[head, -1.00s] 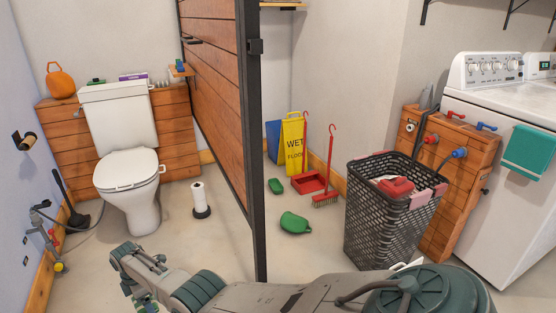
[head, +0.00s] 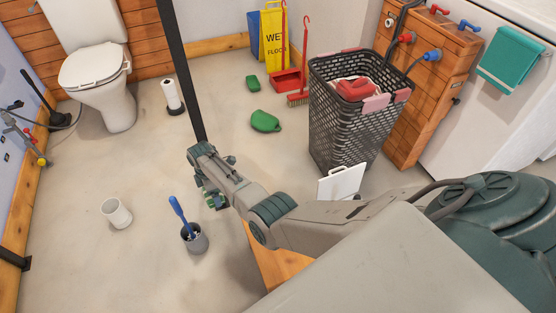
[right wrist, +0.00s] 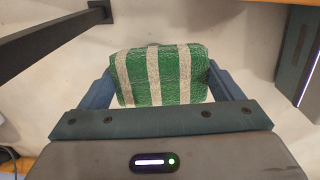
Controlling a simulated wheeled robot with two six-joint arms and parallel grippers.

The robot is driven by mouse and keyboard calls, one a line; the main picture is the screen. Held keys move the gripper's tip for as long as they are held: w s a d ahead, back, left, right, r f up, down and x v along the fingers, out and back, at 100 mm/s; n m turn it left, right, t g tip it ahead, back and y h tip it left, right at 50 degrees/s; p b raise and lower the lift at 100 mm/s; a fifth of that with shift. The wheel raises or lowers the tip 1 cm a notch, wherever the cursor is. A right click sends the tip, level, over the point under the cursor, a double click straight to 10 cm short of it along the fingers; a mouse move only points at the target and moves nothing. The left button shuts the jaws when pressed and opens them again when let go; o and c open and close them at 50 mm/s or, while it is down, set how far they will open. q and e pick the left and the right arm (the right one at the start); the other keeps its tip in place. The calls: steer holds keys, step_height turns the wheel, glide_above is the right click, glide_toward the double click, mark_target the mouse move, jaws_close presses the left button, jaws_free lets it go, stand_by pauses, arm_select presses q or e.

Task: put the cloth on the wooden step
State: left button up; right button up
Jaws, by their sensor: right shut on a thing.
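My right gripper (head: 213,197) reaches in from the right in the head view and is shut on a folded green cloth with pale stripes. In the right wrist view the cloth (right wrist: 160,77) sits between the two fingers of my right gripper (right wrist: 163,85), held above the floor. Part of an orange wooden block (head: 268,262), which looks like the wooden step, shows below my right arm; the arm hides most of it. My left gripper is not in view.
A grey brush holder (head: 195,240) and a white cup (head: 116,213) stand on the floor left of the wooden block. A dark post (head: 182,70) stands behind the gripper. A black laundry basket (head: 345,125) and a white board (head: 341,183) are at right.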

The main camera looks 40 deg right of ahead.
steer(key=s+a+f+p, duration=0.1)
steer(key=s+a+f, duration=0.2)
steer(key=s, duration=0.8)
glide_above(277, 253)
steer(key=w+d, duration=0.3)
steer(key=w, duration=0.2)
steer(key=shift+a+f+m+p, duration=0.25)
steer(key=shift+f+m+p, duration=0.05)
steer(key=shift+m+p, duration=0.1)
steer(key=shift+s+d+f, duration=0.3)
steer(key=shift+d+f, duration=0.2)
steer(key=shift+d, duration=0.2)
step_height(277, 253, down, 2)
steer(key=shift+f+b, duration=0.2)
steer(key=shift+b, duration=0.4)
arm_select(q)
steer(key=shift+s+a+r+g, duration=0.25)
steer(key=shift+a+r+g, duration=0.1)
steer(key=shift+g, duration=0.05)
arm_select(e)
steer(key=shift+f, duration=0.1)
steer(key=shift+f, duration=0.15)
steer(key=o, duration=1.1)
